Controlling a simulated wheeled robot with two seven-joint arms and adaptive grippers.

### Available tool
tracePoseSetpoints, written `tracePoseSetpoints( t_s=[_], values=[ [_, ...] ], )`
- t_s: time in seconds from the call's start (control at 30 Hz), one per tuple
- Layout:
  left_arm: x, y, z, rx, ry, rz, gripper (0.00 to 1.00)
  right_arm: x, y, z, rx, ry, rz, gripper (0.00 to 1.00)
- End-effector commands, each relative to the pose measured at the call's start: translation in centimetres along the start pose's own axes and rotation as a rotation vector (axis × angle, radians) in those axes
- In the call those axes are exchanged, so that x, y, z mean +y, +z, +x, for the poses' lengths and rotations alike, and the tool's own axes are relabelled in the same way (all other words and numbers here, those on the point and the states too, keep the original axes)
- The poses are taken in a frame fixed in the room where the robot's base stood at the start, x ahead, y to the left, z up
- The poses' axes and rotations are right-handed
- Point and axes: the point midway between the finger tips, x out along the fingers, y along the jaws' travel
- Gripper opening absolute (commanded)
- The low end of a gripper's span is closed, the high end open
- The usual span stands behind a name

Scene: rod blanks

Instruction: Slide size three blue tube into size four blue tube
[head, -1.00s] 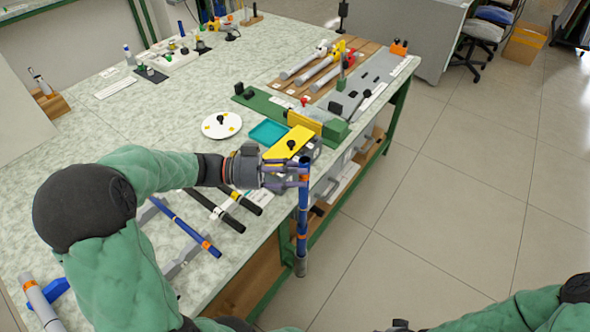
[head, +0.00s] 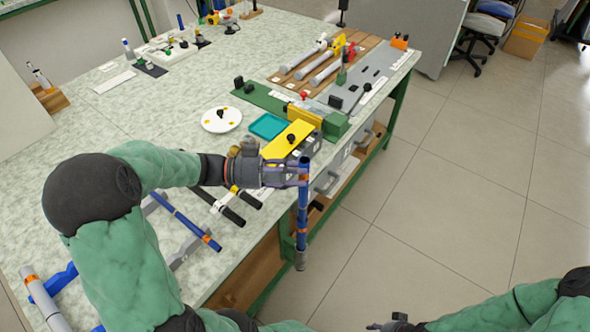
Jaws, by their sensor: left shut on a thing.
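My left gripper (head: 299,174) is shut on a blue tube (head: 302,211) near its upper end. The tube hangs upright just off the table's right edge, over the floor. It has orange bands and a grey lower end. A second blue tube (head: 178,215) with an orange band near its end lies slanted on a grey rack on the table, left of the gripper and apart from the held tube. I cannot read which size either one is. My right gripper (head: 392,323) shows only partly at the bottom edge, away from both tubes; its fingers are unclear.
Black tubes (head: 231,214) lie beside the second blue tube. A grey tube (head: 50,308) with an orange band lies at lower left by a blue support (head: 50,284). A yellow plate (head: 287,140), teal tray (head: 268,126) and white disc (head: 222,119) stand behind. The floor at right is clear.

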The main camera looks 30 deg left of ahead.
Motion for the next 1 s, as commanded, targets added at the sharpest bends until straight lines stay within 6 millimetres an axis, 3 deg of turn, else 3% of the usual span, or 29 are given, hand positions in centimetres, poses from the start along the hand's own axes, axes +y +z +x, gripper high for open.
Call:
tracePoseSetpoints(
  t_s=[1.0],
  values=[
    [0.0, 2.2, 0.0, 0.0, 0.0, 0.0, 0.19, 0.0, 0.0, 0.0, 0.0, 0.0, 0.0, 0.4]
  ],
)
